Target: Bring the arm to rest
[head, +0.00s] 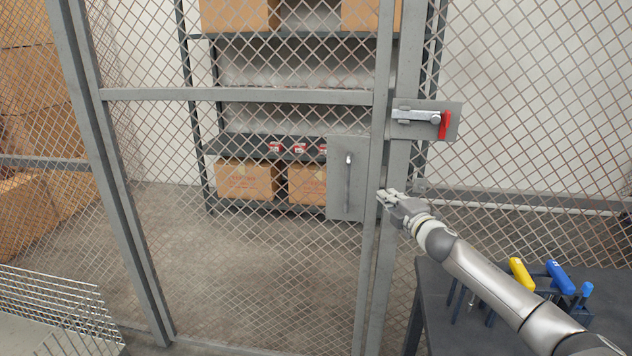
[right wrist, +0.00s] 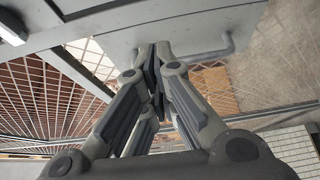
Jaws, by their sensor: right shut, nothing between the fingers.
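My right arm (head: 485,280) reaches in from the lower right in the head view. Its gripper (head: 385,197) is in front of the cage door's frame, just right of the handle plate (head: 337,190). In the right wrist view the gripper (right wrist: 153,55) is shut, with its fingers together and nothing between them. The door handle (head: 348,182) also shows in the right wrist view (right wrist: 222,50), beside and beyond the fingertips. I cannot tell whether the fingertips touch the plate. My left gripper is not in view.
A latch with a red handle (head: 445,126) is on the post above the gripper. A dark table (head: 432,285) stands below my right arm, with yellow (head: 521,274) and blue (head: 560,277) handled tools. Shelves with cardboard boxes (head: 247,180) are behind the mesh. A wire basket (head: 60,305) is lower left.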

